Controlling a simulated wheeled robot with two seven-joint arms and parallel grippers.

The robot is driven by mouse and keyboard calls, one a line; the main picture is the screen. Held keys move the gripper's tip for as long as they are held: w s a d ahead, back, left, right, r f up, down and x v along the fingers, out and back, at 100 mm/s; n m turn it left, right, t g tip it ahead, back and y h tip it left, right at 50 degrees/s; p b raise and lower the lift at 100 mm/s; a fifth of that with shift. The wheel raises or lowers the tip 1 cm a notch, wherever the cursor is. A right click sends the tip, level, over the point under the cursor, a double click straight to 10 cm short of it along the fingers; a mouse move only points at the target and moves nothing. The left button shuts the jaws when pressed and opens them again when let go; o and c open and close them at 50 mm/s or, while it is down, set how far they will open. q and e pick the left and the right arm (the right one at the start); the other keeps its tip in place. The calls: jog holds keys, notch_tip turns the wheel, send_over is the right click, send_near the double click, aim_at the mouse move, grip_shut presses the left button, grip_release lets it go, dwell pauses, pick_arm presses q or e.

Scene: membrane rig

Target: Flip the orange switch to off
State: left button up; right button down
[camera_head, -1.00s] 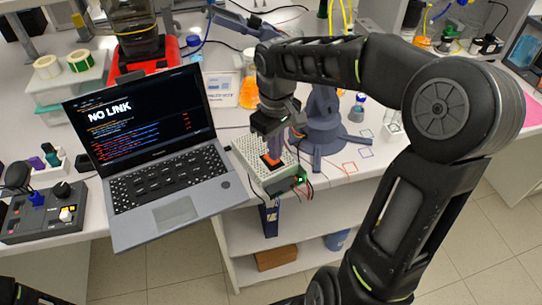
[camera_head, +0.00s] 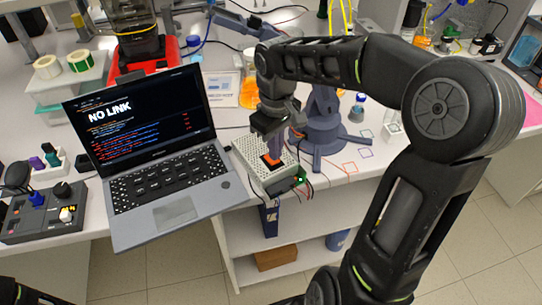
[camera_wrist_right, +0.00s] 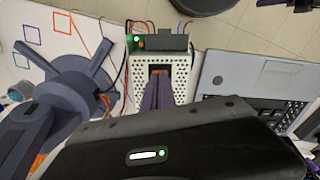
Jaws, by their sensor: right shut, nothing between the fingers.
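The orange switch (camera_head: 271,162) sits on top of a white perforated box (camera_head: 250,155) near the table's front edge, right of the laptop. My right gripper (camera_head: 273,155) is shut and empty, pointing down with its fingertips at the switch. In the right wrist view the closed fingers (camera_wrist_right: 158,82) reach to the dark opening of the switch on the perforated box (camera_wrist_right: 180,75). The fingers partly hide the switch, so its position and any contact cannot be told. My left gripper is not in view.
A laptop (camera_head: 170,180) showing "NO LINK" stands left of the box. A green light (camera_head: 300,180) and wires are at the box's front end. A blue-grey stand (camera_head: 320,135) is close behind on the right. A control panel (camera_head: 45,212) lies at far left.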

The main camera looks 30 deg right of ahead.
jog(key=shift+f+b, duration=0.75)
jog(key=shift+f, duration=0.25)
dwell(0.6)
jog(key=shift+r, duration=0.1)
jog(key=shift+r+p, duration=2.8)
jog(key=shift+r, duration=0.7)
